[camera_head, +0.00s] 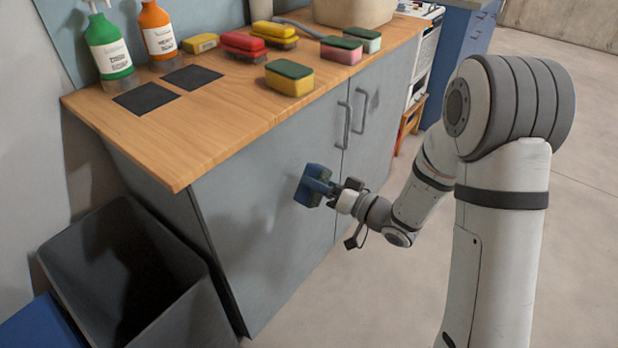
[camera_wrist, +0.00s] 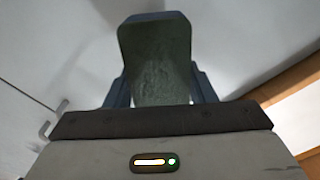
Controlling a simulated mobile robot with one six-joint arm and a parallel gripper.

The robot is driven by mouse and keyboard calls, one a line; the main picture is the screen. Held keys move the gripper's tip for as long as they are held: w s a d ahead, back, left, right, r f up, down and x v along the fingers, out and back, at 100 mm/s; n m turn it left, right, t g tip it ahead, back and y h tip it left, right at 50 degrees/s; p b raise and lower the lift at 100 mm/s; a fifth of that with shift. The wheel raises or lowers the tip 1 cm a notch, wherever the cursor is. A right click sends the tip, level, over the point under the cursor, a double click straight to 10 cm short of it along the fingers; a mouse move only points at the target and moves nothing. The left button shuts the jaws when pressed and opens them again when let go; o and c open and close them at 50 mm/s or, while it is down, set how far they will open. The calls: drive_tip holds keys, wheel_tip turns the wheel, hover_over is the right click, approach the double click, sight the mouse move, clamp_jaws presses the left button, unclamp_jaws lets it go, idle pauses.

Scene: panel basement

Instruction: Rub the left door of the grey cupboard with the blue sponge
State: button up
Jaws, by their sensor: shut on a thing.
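The grey cupboard has a left door (camera_head: 262,225) and a right door, with a narrow gap between them and an upright bar handle on each. My gripper (camera_head: 321,187) is shut on the blue sponge (camera_head: 308,184), in front of the left door's right half, below the handles. In the wrist view the sponge's dark green face (camera_wrist: 155,60) shows between the blue-grey fingers, with the pale door behind. The sponge is at or very close to the door; I cannot tell whether it touches.
The wooden worktop (camera_head: 190,135) overhangs the doors and carries two soap bottles, dark pads, several sponges (camera_head: 289,78) and a beige bin. A dark open bin (camera_head: 125,270) stands on the floor at the left. Floor at the right (camera_head: 560,150) is clear.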

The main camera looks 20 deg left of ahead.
drive_tip(key=shift+s+d, duration=0.15)
drive_tip(key=shift+d, duration=0.3)
drive_tip(key=shift+v, duration=1.45)
